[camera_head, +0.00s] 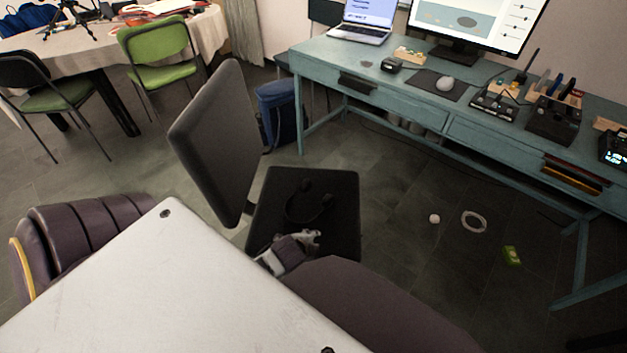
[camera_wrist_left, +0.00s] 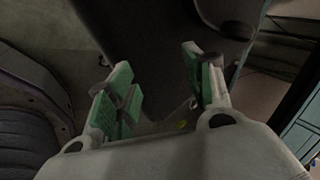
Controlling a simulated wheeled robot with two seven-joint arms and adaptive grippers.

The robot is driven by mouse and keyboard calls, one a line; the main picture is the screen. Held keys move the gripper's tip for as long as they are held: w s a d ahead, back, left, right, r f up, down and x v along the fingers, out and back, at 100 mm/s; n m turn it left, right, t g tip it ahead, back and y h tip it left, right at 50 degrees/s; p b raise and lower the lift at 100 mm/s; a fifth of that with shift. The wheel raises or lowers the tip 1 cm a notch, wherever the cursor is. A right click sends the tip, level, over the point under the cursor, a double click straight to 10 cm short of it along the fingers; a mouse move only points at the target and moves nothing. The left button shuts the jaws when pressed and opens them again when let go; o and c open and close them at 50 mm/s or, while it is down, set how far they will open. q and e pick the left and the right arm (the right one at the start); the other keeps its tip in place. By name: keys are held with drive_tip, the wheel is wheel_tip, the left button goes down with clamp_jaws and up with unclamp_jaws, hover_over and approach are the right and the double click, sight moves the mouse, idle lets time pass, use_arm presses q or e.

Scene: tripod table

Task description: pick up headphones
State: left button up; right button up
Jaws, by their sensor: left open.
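The black headphones (camera_head: 326,200) lie on the dark seat of the office chair (camera_head: 345,182) in the head view. They are hard to tell from the seat because both are dark. My left gripper (camera_head: 308,238) is over the near part of the seat, on the near side of the headphones and apart from them. In the left wrist view my left gripper (camera_wrist_left: 162,92) shows two spread fingers with green pads and nothing between them. My right gripper is not in view.
The chair's backrest (camera_head: 215,140) stands left of the seat. A blue-green desk (camera_head: 400,95) with a laptop, monitor and small items is behind it. A blue bag (camera_head: 279,112) stands by the desk.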

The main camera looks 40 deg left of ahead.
use_arm(q)
drive_tip(key=w+a+m+t, duration=0.1)
drive_tip(key=m, duration=0.2)
drive_tip(key=w+a+m+t, duration=0.1)
drive_tip(key=a+m, duration=0.1)
drive_tip(key=m, duration=0.1)
drive_tip(key=w+a+r+m+t, duration=0.1)
drive_tip(key=w+a+m, duration=0.1)
drive_tip(key=m, duration=0.1)
drive_tip(key=shift+a+r+m, duration=0.1)
drive_tip(key=shift+a+m, duration=0.1)
drive_tip(key=shift+m, duration=0.1)
drive_tip(key=shift+w+a+r+m+t, duration=0.15)
drive_tip(key=shift+a+m+t, duration=0.2)
drive_tip(key=shift+m, duration=0.45)
drive_tip(key=m, duration=0.2)
drive_tip(key=m+t, duration=0.1)
drive_tip(key=shift+w+a+r+m, duration=0.3)
drive_tip(key=shift+w+a, duration=0.1)
drive_tip(key=m, duration=0.2)
drive_tip(key=m+t, duration=0.1)
drive_tip(key=shift+w+a+r+h, duration=0.25)
drive_tip(key=shift+w+h, duration=0.05)
drive_tip(key=shift+h, duration=0.1)
drive_tip(key=m, duration=0.2)
drive_tip(key=m+h, duration=0.1)
drive_tip(key=m, duration=0.3)
drive_tip(key=shift+w+a+r+m+t+h, duration=0.2)
drive_tip(key=shift+r+m+t+h, duration=0.1)
drive_tip(key=shift+t+h, duration=0.1)
